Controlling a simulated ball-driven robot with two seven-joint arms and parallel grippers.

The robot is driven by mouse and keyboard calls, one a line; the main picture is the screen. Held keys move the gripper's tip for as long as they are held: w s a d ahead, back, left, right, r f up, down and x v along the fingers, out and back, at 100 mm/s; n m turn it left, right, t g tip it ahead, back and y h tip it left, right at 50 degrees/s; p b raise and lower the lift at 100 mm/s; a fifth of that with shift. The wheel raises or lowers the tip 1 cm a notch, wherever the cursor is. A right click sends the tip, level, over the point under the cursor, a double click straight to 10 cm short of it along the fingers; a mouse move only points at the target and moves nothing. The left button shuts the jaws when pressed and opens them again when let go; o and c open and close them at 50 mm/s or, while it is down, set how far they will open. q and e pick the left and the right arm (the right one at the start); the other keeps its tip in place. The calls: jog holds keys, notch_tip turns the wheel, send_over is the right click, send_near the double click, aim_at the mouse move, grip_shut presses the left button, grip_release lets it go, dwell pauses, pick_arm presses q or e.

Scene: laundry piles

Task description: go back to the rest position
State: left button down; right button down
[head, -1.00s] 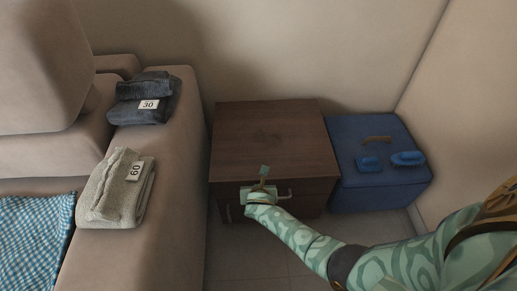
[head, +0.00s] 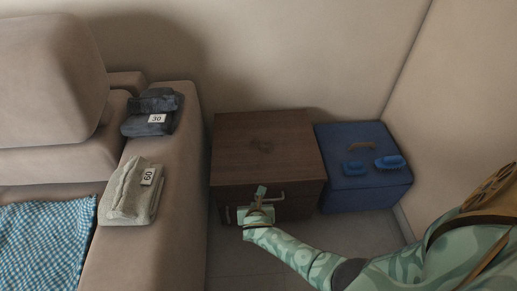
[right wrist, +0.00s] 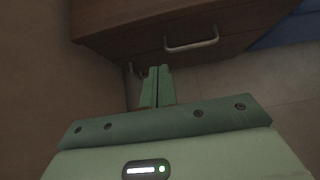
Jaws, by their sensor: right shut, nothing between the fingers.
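My right gripper (head: 261,194) is in front of the dark brown wooden cabinet (head: 265,150), close to its front face in the head view. In the right wrist view its two green fingers (right wrist: 158,72) are together with nothing between them. A silver drawer handle (right wrist: 191,46) shows just beyond the fingertips, apart from them. A second handle shows lower down, partly hidden behind the fingers. The drawers look closed. My left gripper is not in view.
A blue storage box (head: 366,196) with blue brushes on its lid stands right of the cabinet. A beige sofa (head: 183,215) is at the left, with a dark folded towel (head: 148,125), a light folded towel (head: 121,206) and a blue checked cloth (head: 45,245). Floor in front is clear.

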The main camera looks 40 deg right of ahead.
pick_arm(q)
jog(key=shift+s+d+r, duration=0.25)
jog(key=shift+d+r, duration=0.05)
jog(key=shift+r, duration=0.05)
pick_arm(e)
jog(key=shift+v, duration=0.9)
jog(key=shift+s+f, duration=0.1)
jog(key=shift+f, duration=0.05)
